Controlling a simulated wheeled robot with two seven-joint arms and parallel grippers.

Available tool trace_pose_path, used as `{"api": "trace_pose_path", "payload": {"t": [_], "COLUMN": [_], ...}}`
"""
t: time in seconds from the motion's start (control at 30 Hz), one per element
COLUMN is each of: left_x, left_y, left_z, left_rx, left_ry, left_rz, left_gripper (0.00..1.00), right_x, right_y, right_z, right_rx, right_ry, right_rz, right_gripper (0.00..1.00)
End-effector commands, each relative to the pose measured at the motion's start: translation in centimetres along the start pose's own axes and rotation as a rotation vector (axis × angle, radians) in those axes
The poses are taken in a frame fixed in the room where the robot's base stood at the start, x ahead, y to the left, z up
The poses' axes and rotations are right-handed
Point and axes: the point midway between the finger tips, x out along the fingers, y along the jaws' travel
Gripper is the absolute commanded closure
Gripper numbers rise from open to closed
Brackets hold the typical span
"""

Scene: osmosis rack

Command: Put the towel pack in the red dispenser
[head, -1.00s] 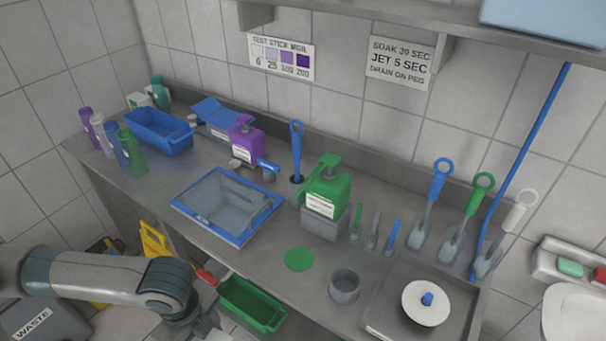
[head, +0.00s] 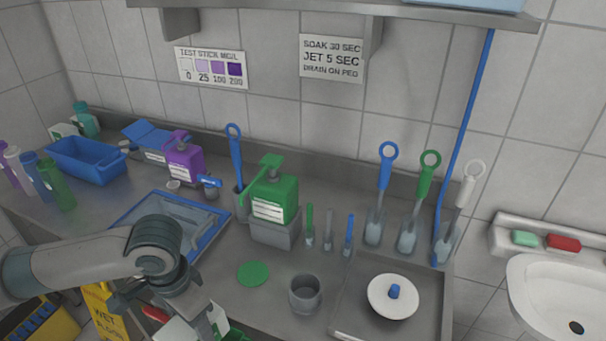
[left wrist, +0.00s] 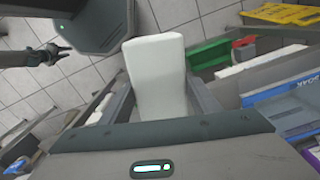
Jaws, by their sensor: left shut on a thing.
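In the left wrist view, a white towel pack (left wrist: 157,75) stands out from between the two grey fingers of my left gripper (left wrist: 160,100), which is shut on it. In the head view, my left gripper (head: 190,318) is low at the counter's front edge, and a pale part of the pack (head: 176,330) shows beside it, mostly hidden. A dark gripper (left wrist: 62,54), my right one, shows at the left of the left wrist view with its fingers apart and nothing between them. I see no red dispenser in these frames.
The steel counter (head: 230,300) holds a blue-framed basin (head: 215,235), a green pump bottle (head: 275,197), a grey cup (head: 305,294) and a tray (head: 430,290). A white sink (head: 560,275) is at right. A yellow wet-floor sign (head: 103,310) stands below my arm.

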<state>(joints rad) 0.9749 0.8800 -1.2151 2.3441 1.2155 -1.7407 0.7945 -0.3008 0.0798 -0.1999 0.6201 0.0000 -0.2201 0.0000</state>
Motion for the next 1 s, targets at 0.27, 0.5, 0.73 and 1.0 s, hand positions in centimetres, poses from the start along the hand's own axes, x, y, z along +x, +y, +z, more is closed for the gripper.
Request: {"api": "trace_pose_path", "payload": {"t": [0.27,0.5,0.73,1.0], "left_x": [-1.1,-2.2,-2.5,-2.5], "left_y": [0.0,0.2,0.2,0.2], "left_z": [-3.3,-4.4,-4.6,-4.6], "left_rx": [-0.370,-0.544,-0.574,-0.573], "left_ry": [0.003,-0.002,-0.003,-0.003], "left_rz": [0.003,0.005,0.006,0.004], "left_gripper": [0.70,0.70,0.70,0.70], "right_x": [3.3,4.2,4.3,4.3], "right_y": [0.0,0.0,0.0,0.0], "right_z": [0.2,0.3,0.3,0.3], "right_rx": [0.000,0.000,0.000,0.000], "right_ry": [0.000,0.001,0.001,0.001], "right_rz": [0.000,0.000,0.000,0.000], "right_gripper": [0.69,0.69,0.69,0.69]}}
